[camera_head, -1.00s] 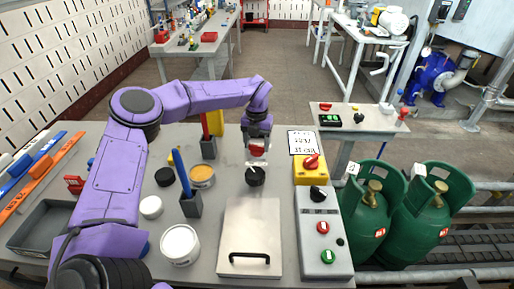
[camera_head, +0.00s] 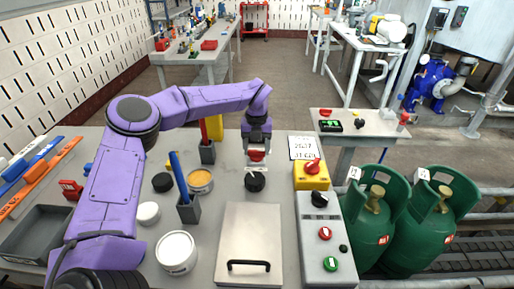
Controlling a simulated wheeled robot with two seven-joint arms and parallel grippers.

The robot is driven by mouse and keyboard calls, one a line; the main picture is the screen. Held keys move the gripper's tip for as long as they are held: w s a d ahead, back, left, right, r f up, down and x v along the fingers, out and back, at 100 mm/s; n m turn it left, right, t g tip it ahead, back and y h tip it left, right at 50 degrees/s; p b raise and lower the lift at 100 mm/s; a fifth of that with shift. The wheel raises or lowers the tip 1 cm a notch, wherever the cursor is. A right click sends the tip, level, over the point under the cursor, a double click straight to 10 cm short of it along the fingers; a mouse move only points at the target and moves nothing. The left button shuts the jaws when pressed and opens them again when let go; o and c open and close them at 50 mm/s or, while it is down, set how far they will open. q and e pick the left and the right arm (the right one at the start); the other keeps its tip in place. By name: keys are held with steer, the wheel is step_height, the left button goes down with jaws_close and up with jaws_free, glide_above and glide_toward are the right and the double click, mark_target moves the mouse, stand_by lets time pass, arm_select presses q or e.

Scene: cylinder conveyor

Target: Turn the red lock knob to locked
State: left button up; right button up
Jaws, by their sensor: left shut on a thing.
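My left gripper (camera_head: 257,148) reaches from the left over the grey table and points down. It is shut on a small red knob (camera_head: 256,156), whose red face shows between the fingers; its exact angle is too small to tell. A black round knob (camera_head: 255,181) is just in front of it, apart from the fingers. Another red knob (camera_head: 312,166) sits on a yellow box (camera_head: 312,183) to the right, with its handle tilted; the gripper is clear of it. My right gripper is not in view.
A grey control box (camera_head: 313,259) with a black switch and red and green buttons stands at the right. A metal lid (camera_head: 250,225) with a black handle lies in front. Tubs, pen holders and a tray (camera_head: 38,232) fill the left. Green gas bottles (camera_head: 372,225) stand right of the table.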

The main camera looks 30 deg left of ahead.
arm_select(q)
steer(key=o, duration=0.9)
steer(key=shift+w, duration=0.1)
steer(key=shift+o, duration=0.8)
steer(key=shift+r, duration=0.1)
step_height(320, 180, up, 10)
steer(key=shift+r, duration=0.15)
steer(key=shift+w, duration=0.1)
